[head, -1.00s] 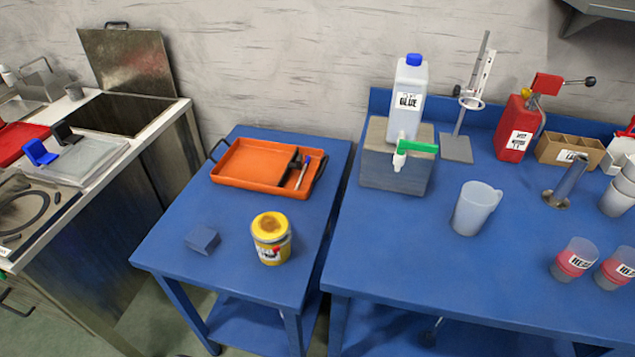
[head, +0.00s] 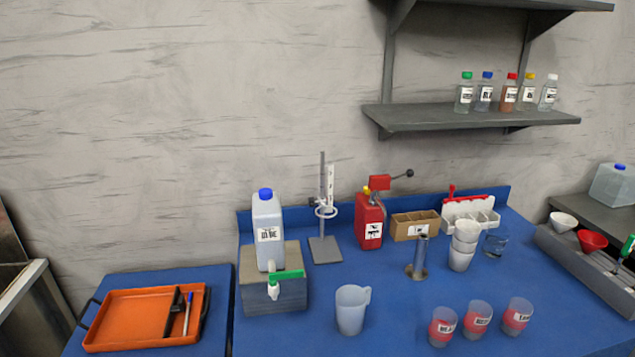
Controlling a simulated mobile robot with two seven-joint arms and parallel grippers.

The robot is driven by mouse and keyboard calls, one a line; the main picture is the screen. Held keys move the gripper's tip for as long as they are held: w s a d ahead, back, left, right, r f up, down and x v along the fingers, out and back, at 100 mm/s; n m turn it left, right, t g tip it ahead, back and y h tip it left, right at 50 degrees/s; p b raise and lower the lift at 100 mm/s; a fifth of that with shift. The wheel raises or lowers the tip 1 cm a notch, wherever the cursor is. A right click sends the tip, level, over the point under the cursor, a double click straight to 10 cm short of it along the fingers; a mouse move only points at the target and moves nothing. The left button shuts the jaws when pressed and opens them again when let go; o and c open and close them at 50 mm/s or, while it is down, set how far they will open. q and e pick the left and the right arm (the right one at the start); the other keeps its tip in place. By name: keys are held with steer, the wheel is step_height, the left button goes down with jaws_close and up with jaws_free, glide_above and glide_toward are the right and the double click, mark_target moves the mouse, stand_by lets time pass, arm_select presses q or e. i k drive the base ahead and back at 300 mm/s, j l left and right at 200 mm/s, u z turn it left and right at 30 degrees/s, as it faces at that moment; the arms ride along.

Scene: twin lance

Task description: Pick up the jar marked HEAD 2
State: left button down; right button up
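Three clear jars with red contents and white labels stand upright on the blue table at the front right: a left jar (head: 442,327), a middle jar (head: 477,319) and a right jar (head: 517,317). The labels are tilted and small. The left and middle ones seem to begin with HE, but I cannot read a number, so I cannot tell which is HEAD 2. Neither of my grippers is in view.
A translucent jug (head: 351,310) stands left of the jars. A shelf (head: 470,117) with several bottles hangs above. Table around the jars is clear.

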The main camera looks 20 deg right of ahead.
mark_target(478, 316)
steer(key=z, duration=1.7)
